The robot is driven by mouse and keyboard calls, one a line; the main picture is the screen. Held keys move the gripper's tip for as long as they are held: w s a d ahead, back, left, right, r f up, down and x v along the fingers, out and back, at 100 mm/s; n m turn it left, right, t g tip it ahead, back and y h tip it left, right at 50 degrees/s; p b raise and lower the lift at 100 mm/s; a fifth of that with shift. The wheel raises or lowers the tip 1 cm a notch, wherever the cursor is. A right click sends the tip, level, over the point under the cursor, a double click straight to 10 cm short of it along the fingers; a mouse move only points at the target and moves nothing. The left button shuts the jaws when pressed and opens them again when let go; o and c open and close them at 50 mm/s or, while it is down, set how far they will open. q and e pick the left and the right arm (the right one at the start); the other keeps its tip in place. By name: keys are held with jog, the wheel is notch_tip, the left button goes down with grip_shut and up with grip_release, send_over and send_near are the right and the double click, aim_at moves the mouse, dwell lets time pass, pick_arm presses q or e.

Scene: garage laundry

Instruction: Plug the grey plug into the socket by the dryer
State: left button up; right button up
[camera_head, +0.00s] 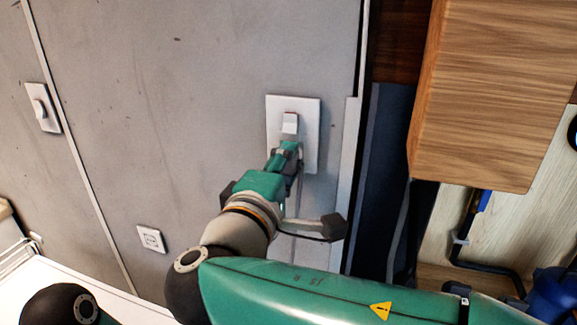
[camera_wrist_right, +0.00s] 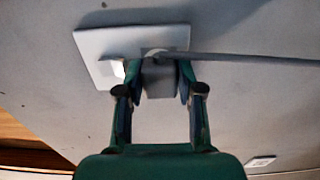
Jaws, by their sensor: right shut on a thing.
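The white socket plate (camera_head: 308,110) with a switch (camera_head: 290,123) on it is on the grey wall. It also shows in the right wrist view (camera_wrist_right: 95,42). My right gripper (camera_head: 287,152) is at the lower half of this plate. In the right wrist view its two fingers (camera_wrist_right: 157,72) are shut on the grey plug (camera_wrist_right: 159,84), with a grey cord (camera_wrist_right: 240,60) running off to the right. The plug is at the plate's edge, right beside a pale round part. I cannot tell whether it is inserted or just in front. My left gripper is out of view.
Another switch plate (camera_head: 42,107) and a small square wall plate (camera_head: 151,239) are on the wall to the left. A wooden cabinet (camera_head: 485,90) juts out at the right. A white surface (camera_head: 30,285) lies at lower left. The wall around the socket is clear.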

jog(key=shift+d+b, duration=0.1)
jog(key=shift+b, duration=0.2)
dwell(0.9)
jog(key=shift+b, duration=0.6)
dwell(0.7)
jog(key=shift+w+d, duration=0.2)
jog(key=shift+w, duration=0.3)
dwell(0.5)
jog(key=o, duration=1.1)
jog(key=shift+o, duration=0.2)
jog(key=shift+s, duration=0.1)
jog(key=v, duration=1.1)
jog(key=shift+s, duration=0.35)
jog(key=shift+a, duration=0.15)
